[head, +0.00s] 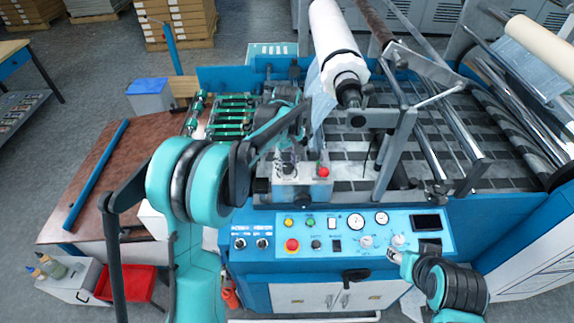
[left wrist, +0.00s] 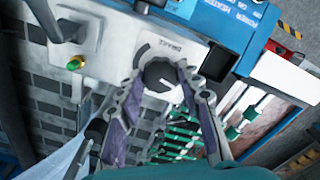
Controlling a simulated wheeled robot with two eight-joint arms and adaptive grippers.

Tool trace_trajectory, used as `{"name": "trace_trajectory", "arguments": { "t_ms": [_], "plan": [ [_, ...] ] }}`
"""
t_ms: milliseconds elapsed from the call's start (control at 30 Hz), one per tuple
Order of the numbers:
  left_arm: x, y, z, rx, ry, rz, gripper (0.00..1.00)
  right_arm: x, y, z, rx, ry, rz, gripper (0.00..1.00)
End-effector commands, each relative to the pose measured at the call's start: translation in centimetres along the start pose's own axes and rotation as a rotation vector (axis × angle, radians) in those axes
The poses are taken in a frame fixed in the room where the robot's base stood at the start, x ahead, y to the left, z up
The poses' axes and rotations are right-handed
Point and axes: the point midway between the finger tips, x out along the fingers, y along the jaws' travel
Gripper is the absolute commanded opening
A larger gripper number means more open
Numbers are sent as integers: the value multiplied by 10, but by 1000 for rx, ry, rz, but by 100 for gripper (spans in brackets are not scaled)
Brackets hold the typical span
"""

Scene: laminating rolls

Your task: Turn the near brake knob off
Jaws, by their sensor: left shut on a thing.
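The near brake knob (left wrist: 159,74) is a round black knob on a white panel (left wrist: 118,40) marked BRAKE, in the left wrist view. My left gripper (left wrist: 161,80) has a finger on each side of the knob and is shut on it. In the head view my left gripper (head: 289,165) reaches down at the small grey brake box (head: 300,192), and the knob is largely hidden there by the gripper. My right gripper (head: 395,257) is at the right of the blue control panel; its fingers are too small to tell open or shut.
The blue control panel (head: 330,222) carries gauges, knobs and a red button (head: 292,245). Another red button (head: 323,172) sits on the brake box. A white film roll (head: 335,45) hangs above the machine. A brown table (head: 95,190) stands at the left.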

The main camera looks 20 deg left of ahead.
Motion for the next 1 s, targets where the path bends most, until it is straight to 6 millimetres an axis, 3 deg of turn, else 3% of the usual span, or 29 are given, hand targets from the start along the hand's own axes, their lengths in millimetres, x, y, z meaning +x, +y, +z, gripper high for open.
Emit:
{"name": "trace_trajectory", "arguments": {
  "t_ms": [600,1000],
  "plan": [
    [-1,1,-2,-572,4,4,7,8,0,6,0,0,0,47],
    [-2,1,-2,-813,3,4,7,10,0,7,0,0,0,47]
  ]
}}
